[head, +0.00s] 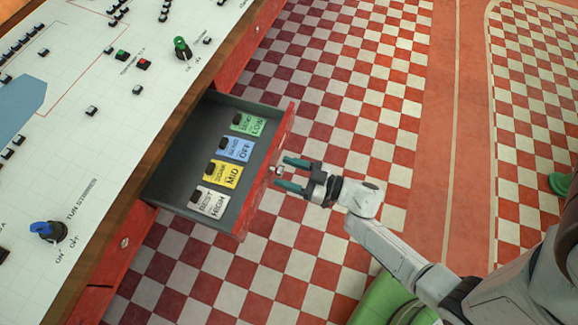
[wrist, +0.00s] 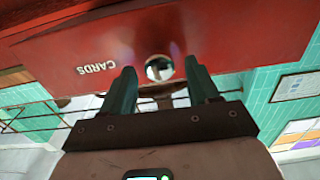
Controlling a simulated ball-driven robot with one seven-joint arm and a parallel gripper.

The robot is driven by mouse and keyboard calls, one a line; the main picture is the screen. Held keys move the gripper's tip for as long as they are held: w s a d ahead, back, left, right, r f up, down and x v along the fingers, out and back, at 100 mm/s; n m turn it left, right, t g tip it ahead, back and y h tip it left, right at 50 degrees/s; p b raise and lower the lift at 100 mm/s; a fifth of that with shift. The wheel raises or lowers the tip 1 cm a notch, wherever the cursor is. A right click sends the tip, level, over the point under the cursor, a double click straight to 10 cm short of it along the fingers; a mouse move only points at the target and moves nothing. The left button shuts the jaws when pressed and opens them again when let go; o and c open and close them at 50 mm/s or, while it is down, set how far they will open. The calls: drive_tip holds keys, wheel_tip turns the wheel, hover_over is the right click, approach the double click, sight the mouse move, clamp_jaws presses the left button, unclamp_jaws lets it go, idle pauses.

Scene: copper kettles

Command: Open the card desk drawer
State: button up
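The red card desk drawer (head: 284,140) stands pulled out from the desk, and its grey inside shows in the head view. Its front, lettered "CARDS", fills the top of the wrist view (wrist: 100,48). A round metal knob (head: 278,170) sits on the drawer front; it also shows in the wrist view (wrist: 159,68). My gripper (head: 283,172) is open, with its green fingers apart on either side of the knob. In the wrist view the fingers (wrist: 160,72) show gaps to the knob, and I see no grip on it.
Inside the drawer lie a green card (head: 248,125), a blue card (head: 236,149), a yellow card (head: 224,174) and a white card (head: 209,202). The desk top (head: 100,110) carries switches and knobs. Checkered floor (head: 340,90) is clear right of the drawer.

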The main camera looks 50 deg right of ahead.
drive_tip(key=b+v, duration=0.1)
drive_tip(key=v, duration=0.9)
drive_tip(key=shift+s, duration=0.35)
drive_tip(key=shift+d, duration=0.15)
drive_tip(key=w+d+m+g+h, duration=0.5)
drive_tip(key=w+d+h, duration=0.3)
drive_tip(key=h, duration=0.2)
drive_tip(key=s+a+r+n+g+y, duration=0.1)
drive_tip(key=s+a+g+y, duration=0.3)
drive_tip(key=s+a+g, duration=0.6)
drive_tip(key=shift+s+a+r+g, duration=0.25)
drive_tip(key=shift+a+r+g, duration=0.35)
drive_tip(key=shift+a+r, duration=0.3)
drive_tip(key=shift+a+f, duration=0.1)
idle(3.5)
